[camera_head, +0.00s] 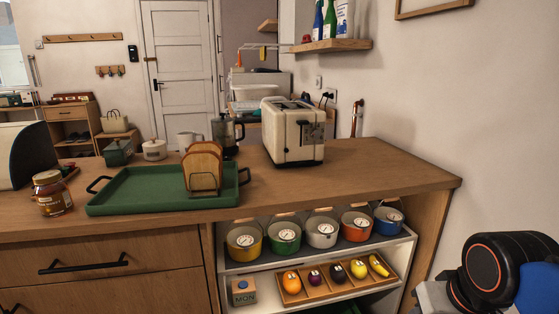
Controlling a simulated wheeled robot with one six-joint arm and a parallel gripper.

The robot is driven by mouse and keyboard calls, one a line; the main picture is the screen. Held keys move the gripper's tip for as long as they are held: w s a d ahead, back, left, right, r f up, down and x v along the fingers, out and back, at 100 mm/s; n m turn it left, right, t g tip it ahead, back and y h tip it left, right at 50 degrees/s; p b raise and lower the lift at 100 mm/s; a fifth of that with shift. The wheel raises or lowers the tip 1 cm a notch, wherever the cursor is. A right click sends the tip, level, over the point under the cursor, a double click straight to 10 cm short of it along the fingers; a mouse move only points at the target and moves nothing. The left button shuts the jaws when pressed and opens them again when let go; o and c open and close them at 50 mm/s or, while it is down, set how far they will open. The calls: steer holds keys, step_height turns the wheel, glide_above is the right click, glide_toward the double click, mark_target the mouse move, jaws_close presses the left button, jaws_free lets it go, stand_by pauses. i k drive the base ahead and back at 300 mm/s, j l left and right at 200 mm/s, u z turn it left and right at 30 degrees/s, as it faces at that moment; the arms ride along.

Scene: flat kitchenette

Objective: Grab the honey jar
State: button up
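A glass jar (51,193) with a brownish lid, amber contents and a pale label stands upright on the wooden counter at the left. I take it to be the honey jar; its label is too small to read. It stands just left of the green tray (135,199), close to the tray's black handle. My gripper is not in view; only a part of my arm shows at the lower right, far from the jar.
A toast rack with bread (203,168) stands on the tray. A toaster (293,133), a French press (226,135) and a white lidded pot (154,150) stand behind. A curved dark-fronted bin (30,155) is behind the jar. Coloured pots fill the shelf below; the counter's front right is clear.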

mark_target(52, 194)
steer(key=u, duration=1.65)
